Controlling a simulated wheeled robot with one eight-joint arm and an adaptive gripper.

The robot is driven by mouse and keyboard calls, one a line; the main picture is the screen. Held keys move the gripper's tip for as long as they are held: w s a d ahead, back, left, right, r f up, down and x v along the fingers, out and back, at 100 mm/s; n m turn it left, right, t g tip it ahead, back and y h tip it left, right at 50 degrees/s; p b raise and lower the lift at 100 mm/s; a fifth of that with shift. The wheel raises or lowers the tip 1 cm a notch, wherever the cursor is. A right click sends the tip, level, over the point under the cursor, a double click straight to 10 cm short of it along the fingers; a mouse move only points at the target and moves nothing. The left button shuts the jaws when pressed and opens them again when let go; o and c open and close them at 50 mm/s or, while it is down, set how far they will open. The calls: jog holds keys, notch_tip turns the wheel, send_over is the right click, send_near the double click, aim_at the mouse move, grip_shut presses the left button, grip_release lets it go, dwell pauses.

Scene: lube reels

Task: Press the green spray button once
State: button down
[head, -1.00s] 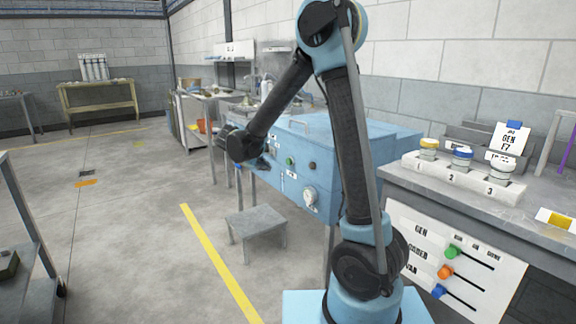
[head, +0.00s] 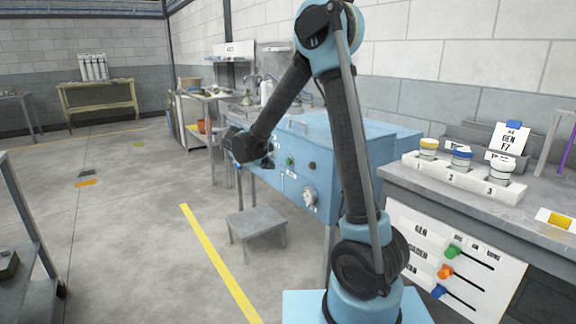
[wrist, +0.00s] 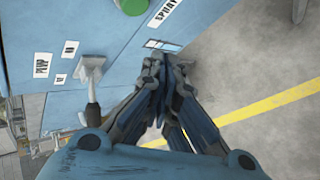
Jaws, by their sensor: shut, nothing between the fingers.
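The green spray button (head: 290,161) is a small round cap on the front of the blue cabinet (head: 345,150). In the wrist view the green button (wrist: 132,5) is cut off by the top edge, beside a white label reading SPRAY (wrist: 166,12). My gripper (wrist: 164,78) is shut and empty. Its fingertips appear below the button and label in that view, apart from the button. In the head view my gripper (head: 266,162) is small and dark, just left of the button, at the cabinet front.
A lever (wrist: 92,80) and a PUMP label (wrist: 42,66) are left of my fingers. A dark knob (head: 312,166) and a pale round fitting (head: 310,195) share the panel. A grey stool (head: 256,222) stands below.

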jog(key=shift+w+d, duration=0.7)
jog(key=shift+d, duration=0.35)
jog(key=shift+w+d, duration=0.65)
jog(key=shift+d, duration=0.35)
jog(key=shift+w+d+r, duration=0.1)
jog(key=shift+w+d, duration=0.3)
jog(key=shift+d, duration=0.35)
dwell(0.9)
jog(key=shift+a, duration=0.15)
jog(key=shift+s+a, duration=0.5)
jog(key=shift+a, duration=0.15)
dwell(0.3)
jog(key=s+a, duration=0.1)
jog(key=a, duration=0.1)
jog(key=s+a, duration=0.1)
jog(key=a, duration=0.1)
jog(key=shift+s, duration=0.4)
dwell(0.6)
